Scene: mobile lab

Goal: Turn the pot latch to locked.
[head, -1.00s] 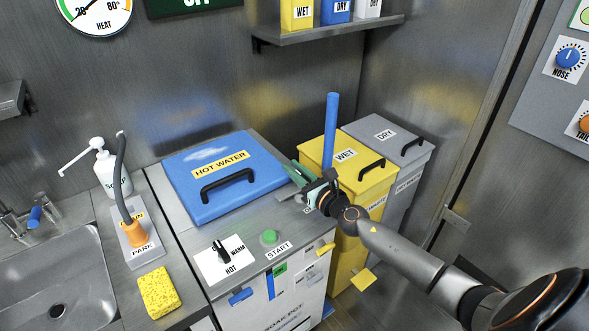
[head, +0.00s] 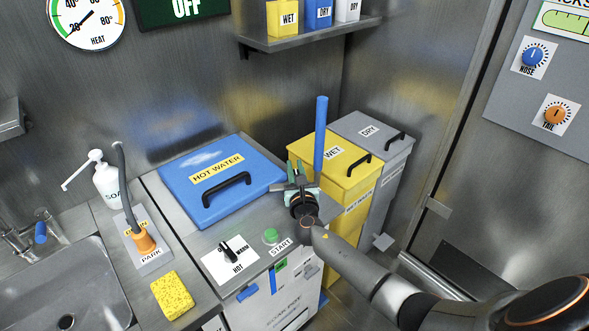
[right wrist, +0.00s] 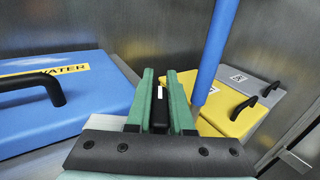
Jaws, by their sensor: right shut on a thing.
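My right gripper (head: 300,180) is over the counter, just right of the blue HOT WATER pot lid (head: 180,180). In the right wrist view its green fingers (right wrist: 160,100) are shut on a black latch handle (right wrist: 158,112) with a small white mark, which lies lengthwise between them. In the head view the gripper mostly hides the latch, and its lock markings cannot be read. The lid is down flat, with a black handle, and also shows in the right wrist view (right wrist: 85,95). My left gripper is not in view.
A blue upright pole (head: 320,135) stands close beside my right gripper. Yellow WET bin (head: 310,148) and grey DRY bin (head: 350,130) are to the right. A green START button (head: 270,236) and HOT/WARM knob (head: 229,247) are in front. A sponge (head: 172,295) lies left.

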